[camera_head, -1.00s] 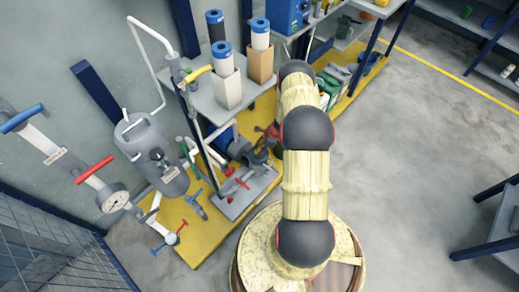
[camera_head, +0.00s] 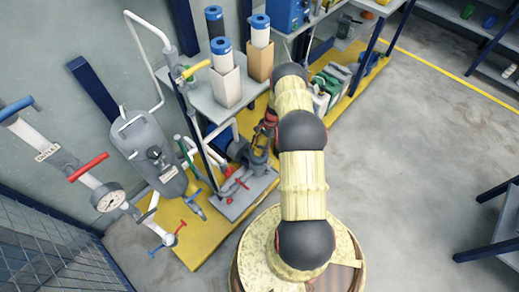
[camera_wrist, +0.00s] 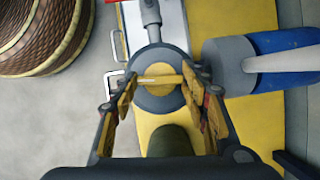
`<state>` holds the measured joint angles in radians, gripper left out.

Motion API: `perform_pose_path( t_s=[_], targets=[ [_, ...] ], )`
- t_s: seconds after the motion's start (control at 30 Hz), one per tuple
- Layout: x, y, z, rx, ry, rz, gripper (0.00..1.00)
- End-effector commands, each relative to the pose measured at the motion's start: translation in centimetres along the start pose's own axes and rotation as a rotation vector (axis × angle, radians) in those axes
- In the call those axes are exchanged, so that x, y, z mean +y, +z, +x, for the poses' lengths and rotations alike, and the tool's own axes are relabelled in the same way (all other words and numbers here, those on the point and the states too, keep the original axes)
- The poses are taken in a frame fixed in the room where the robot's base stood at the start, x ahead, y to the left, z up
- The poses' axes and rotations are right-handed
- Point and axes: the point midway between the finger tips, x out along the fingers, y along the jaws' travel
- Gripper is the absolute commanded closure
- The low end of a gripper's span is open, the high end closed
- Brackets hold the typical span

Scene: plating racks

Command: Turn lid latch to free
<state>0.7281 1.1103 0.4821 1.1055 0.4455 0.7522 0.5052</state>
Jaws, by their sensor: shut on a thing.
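A yellow latch bar (camera_wrist: 160,79) lies across the top of a round grey lid (camera_wrist: 160,99) in the wrist view. My gripper (camera_wrist: 160,74) is over the lid, one finger at each end of the bar, shut on it. The lid sits on a grey unit whose lower part is mostly hidden. In the head view my gripper (camera_head: 262,137) is low beside the grey pump unit (camera_head: 256,160) under the shelf; the latch is too small to make out there.
A blue cylinder with a grey end (camera_wrist: 228,64) lies close right of the lid. A grey tank (camera_head: 152,150) and pipes with red handles stand left on the yellow platform (camera_head: 195,240). A shelf with blue-topped filters (camera_head: 226,72) overhangs the pump unit.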

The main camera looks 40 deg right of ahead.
Motion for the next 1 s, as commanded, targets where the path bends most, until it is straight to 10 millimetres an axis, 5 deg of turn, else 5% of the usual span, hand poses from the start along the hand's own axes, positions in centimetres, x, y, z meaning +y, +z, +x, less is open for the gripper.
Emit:
perform_pose_path(
  t_s=[0.83, 0.87, 1.0],
  targets=[
    [-0.06, 0.07, 0.06, -0.001, 0.051, -0.123, 0.80],
    [-0.06, 0.07, 0.06, -0.001, 0.051, -0.123, 0.53],
    [-0.07, 0.06, 0.04, -0.001, 0.050, -0.122, 0.45]
  ],
)
